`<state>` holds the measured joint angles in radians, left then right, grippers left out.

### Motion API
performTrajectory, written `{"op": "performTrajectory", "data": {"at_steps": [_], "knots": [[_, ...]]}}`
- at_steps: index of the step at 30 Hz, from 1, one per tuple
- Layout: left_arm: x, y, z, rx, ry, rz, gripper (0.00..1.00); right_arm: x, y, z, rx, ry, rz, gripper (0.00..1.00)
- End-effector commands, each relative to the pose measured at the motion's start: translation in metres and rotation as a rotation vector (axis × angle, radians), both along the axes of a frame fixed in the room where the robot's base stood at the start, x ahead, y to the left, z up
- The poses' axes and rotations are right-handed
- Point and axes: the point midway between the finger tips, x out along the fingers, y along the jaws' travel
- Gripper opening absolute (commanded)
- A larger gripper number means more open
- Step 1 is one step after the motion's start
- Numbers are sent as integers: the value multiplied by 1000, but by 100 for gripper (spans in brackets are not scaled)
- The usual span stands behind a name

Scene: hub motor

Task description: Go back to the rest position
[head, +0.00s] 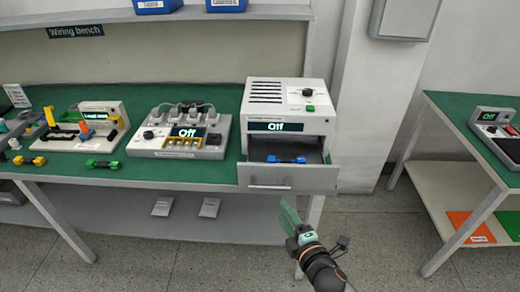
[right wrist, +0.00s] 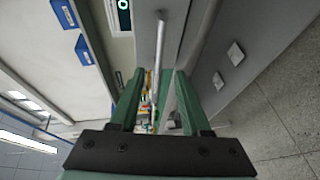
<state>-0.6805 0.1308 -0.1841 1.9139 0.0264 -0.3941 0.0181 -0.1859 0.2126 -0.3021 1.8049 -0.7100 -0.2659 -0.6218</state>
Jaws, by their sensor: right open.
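In the right wrist view the gripper (right wrist: 156,75) also shows open, with the pale bar of the drawer handle (right wrist: 158,55) in line between the fingers. In the head view the handle (head: 269,186) stands apart from the fingers. My left gripper is in neither view.
The drawer juts from a white oven-like box (head: 290,98) reading "Off"; a blue-ended part (head: 286,160) lies inside. A charger-like unit (head: 183,132) and several small parts share the green bench (head: 160,172). Another table (head: 455,107) stands right. Floor between is clear.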

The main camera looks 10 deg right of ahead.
Motion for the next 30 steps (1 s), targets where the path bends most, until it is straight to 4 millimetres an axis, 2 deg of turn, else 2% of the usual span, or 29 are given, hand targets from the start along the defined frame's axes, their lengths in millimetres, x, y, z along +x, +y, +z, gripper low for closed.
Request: {"op": "performTrajectory", "data": {"at_steps": [4, 7, 12, 15, 18, 22, 30], "knots": [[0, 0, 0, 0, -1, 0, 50, -7, -1, -8, 45, 30, -11, 47], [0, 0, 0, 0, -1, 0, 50, -32, -3, -36, 229, 139, -67, 47], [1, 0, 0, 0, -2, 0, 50, -110, -5, -100, 740, 424, -276, 47], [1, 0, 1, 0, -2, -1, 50, -154, -4, -127, 1000, 560, -420, 47], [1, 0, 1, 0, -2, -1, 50, -185, -2, -141, 1184, 648, -535, 47], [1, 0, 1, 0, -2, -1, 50, -203, 0, -149, 1293, 696, -607, 47], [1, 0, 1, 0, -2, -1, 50, -204, 0, -149, 1301, 699, -612, 47]]}}
